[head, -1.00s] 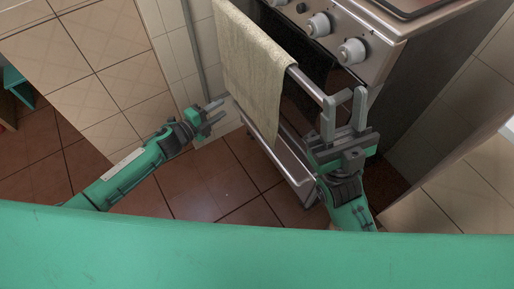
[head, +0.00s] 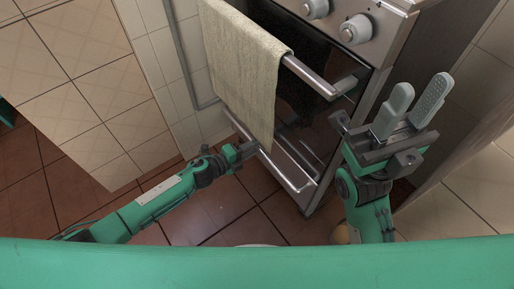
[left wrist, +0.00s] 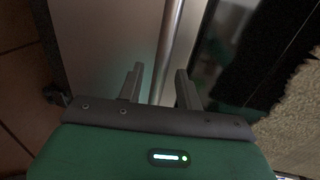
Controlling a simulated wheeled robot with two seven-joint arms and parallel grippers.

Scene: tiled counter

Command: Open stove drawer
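The stove (head: 330,75) stands at the upper right. Its low drawer carries a long metal handle (head: 294,180) below the dark oven door. My left gripper (head: 250,152) is low, beside this handle, left of its middle. In the left wrist view its two fingers are apart, and a metal bar (left wrist: 171,45) runs between them; I cannot tell whether they touch it. My right gripper (head: 421,88) is open and empty, with its fingers upward, right of the oven door handle (head: 312,76) and apart from it. I cannot tell how far the drawer stands out.
A beige towel (head: 243,70) hangs over the oven door handle, above my left gripper. Stove knobs (head: 357,29) are at the top. Tiled cabinets or walls (head: 75,75) stand at the left. Brown floor tiles (head: 205,215) are clear in front of the stove.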

